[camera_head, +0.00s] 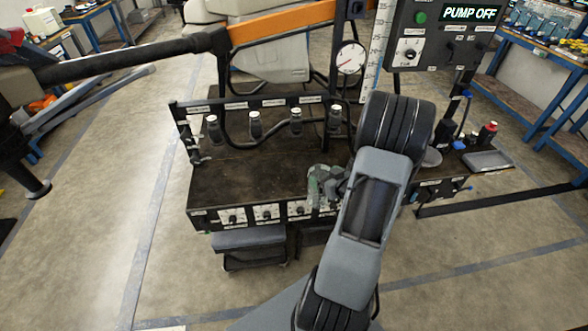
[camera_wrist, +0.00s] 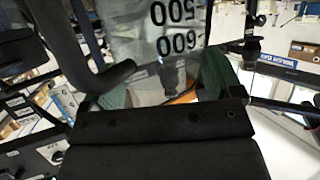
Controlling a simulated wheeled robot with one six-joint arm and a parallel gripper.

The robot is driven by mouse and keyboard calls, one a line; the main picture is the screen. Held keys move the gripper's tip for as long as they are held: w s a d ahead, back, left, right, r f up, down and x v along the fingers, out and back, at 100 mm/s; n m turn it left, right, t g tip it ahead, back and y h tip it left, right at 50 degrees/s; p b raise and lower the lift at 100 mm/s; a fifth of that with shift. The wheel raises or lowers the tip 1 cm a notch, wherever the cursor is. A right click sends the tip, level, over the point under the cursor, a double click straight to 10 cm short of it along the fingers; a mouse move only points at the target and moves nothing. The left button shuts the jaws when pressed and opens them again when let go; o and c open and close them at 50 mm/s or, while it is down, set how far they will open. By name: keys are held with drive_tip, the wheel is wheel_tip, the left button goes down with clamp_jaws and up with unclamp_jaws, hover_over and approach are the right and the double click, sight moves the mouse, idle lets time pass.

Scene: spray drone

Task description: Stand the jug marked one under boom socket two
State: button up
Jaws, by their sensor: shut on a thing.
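My gripper (camera_head: 325,186) is low over the right part of the dark bench tray (camera_head: 243,170), partly hidden by my forearm. In the wrist view its green-padded fingers (camera_wrist: 165,88) are shut on a clear jug (camera_wrist: 176,28) with black marks 500 and 600, seen upside down. No number one shows on it. Several boom sockets with nozzles hang in a row: the leftmost (camera_head: 213,128), another (camera_head: 255,124), then one (camera_head: 296,121) and one (camera_head: 335,118). Their labels are unreadable.
A control box (camera_head: 440,35) reads PUMP OFF. A pressure gauge (camera_head: 350,58) stands behind the bench. Knobs line the front panel (camera_head: 265,212). A grey tray (camera_head: 487,160) lies at right. The bench's left part is bare below the nozzles.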

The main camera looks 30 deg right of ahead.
drive_tip(key=w+r+p+x, duration=0.1)
drive_tip(key=r+p+x, duration=0.1)
drive_tip(key=x, duration=1.5)
drive_tip(key=shift+w+d+r, duration=0.3)
drive_tip(key=shift+d+r, duration=0.1)
drive_tip(key=shift+r, duration=0.1)
drive_tip(key=shift+f, duration=0.2)
drive_tip(key=o, duration=1)
drive_tip(key=shift+c, duration=0.2)
